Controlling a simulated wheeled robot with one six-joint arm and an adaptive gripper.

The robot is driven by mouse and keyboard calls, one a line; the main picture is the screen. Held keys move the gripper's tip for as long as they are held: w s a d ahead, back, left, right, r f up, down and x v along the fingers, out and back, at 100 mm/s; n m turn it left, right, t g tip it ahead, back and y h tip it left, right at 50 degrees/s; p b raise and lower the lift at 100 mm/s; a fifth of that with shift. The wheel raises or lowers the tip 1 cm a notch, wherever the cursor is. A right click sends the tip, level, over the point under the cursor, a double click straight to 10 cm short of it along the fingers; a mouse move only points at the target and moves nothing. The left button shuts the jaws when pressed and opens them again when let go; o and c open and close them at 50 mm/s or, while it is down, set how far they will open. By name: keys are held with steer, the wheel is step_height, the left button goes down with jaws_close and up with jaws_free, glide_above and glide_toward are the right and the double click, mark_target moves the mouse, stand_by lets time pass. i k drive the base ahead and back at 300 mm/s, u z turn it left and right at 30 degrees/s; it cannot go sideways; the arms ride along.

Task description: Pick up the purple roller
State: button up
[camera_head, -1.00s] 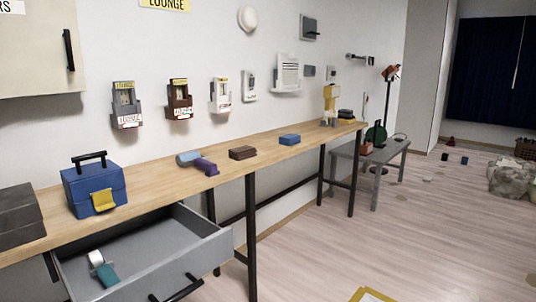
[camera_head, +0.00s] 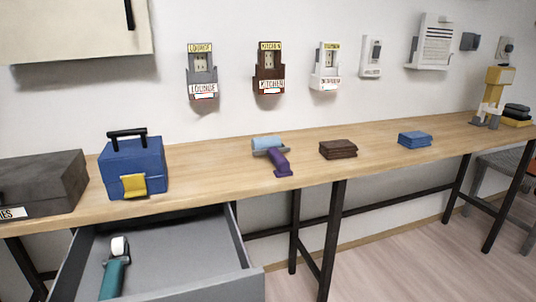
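A roller with a purple handle (camera_head: 280,162) and a light blue cylinder (camera_head: 266,143) lies on the long wooden workbench (camera_head: 225,176), near the middle of the view. Its purple handle points towards the bench's front edge. A second roller with a teal handle (camera_head: 114,276) and a white cylinder (camera_head: 119,246) lies in the open grey drawer (camera_head: 180,252) below the bench. My gripper is not in view.
A blue toolbox (camera_head: 138,166) and a dark grey box (camera_head: 38,187) stand left on the bench. A brown stack (camera_head: 338,149) and a blue stack (camera_head: 414,139) lie right of the purple roller. The open drawer juts out in front. Floor (camera_head: 400,265) at right is clear.

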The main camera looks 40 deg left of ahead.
mark_target(283, 165)
steer(key=u, duration=0.7)
steer(key=i, duration=0.75)
steer(key=u, duration=1.2)
steer(key=i, duration=0.25)
steer(key=u, duration=0.15)
